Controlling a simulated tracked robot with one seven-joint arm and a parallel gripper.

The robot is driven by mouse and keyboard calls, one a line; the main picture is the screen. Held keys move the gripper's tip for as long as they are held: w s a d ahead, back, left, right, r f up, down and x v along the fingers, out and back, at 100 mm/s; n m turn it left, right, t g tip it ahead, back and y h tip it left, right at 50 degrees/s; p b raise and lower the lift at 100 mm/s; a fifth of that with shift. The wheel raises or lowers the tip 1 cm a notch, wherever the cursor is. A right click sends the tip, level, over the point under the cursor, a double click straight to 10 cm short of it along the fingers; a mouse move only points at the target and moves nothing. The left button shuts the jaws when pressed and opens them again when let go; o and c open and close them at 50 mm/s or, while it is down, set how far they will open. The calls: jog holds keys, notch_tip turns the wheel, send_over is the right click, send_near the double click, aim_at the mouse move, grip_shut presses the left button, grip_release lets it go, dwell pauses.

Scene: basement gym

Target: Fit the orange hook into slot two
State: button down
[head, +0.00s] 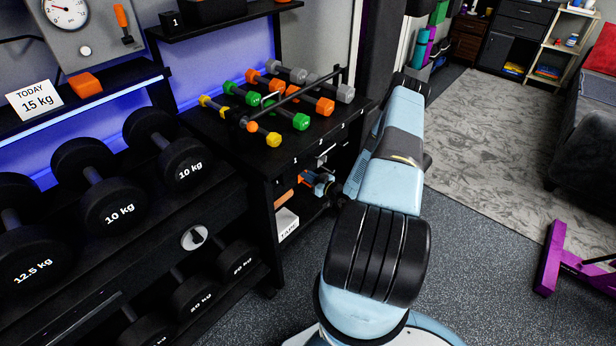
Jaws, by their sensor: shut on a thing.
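My gripper (317,184) is at the front of the dark rack, just below its top edge, partly hidden by my own arm. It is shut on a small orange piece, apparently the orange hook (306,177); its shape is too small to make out. The rack's front edge (305,155) carries small white numbers. The 1 is at the left, the 2 (320,148) is right of it, and more marks follow to the right. The orange piece is below the edge, near marks 1 and 2. I cannot tell whether it touches a slot.
Colored dumbbells and a black bar (290,98) lie on the rack top. A white box marked TAPE (287,226) sits on the shelf below. Heavy black dumbbells (115,205) fill the left rack. The grey floor to the right is clear up to a purple frame (551,258).

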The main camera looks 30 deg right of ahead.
jog(key=shift+f, duration=0.1)
jog(key=c, duration=1.2)
grip_release()
jog(key=shift+o, duration=0.2)
jog(key=shift+s, duration=0.15)
jog(key=v, duration=1.3)
jog(key=shift+s, duration=0.25)
jog(key=shift+d+f, duration=0.1)
jog(key=shift+d, duration=0.05)
